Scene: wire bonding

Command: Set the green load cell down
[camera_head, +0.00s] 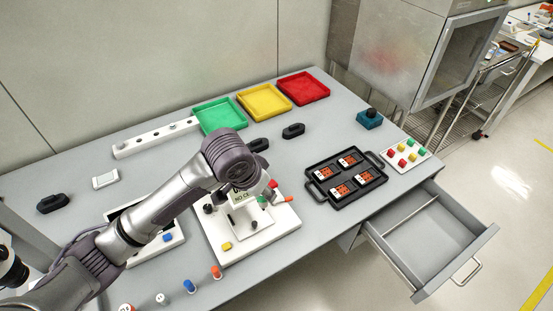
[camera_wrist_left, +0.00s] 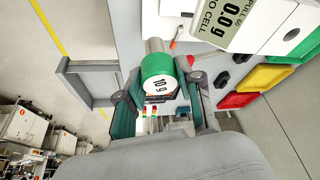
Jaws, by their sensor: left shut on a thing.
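The green load cell (camera_wrist_left: 158,72) is a short cylinder with a green band, a white end face marked "10 g" and a silver part at its far end. In the left wrist view it sits between the two fingers of my left gripper (camera_wrist_left: 160,97), which is shut on it. In the head view a small green piece (camera_head: 262,200) shows just beyond my left arm's wrist, over the white bonding station (camera_head: 230,246); my wrist hides most of the gripper there. My right gripper is not in view.
Orange (camera_head: 216,272), blue (camera_head: 189,286) and white (camera_head: 162,299) capped cylinders stand at the front edge. A black tray (camera_head: 318,190) and an open drawer (camera_head: 430,238) are to the right. Green (camera_head: 219,117), yellow (camera_head: 264,102) and red (camera_head: 303,88) trays line the back.

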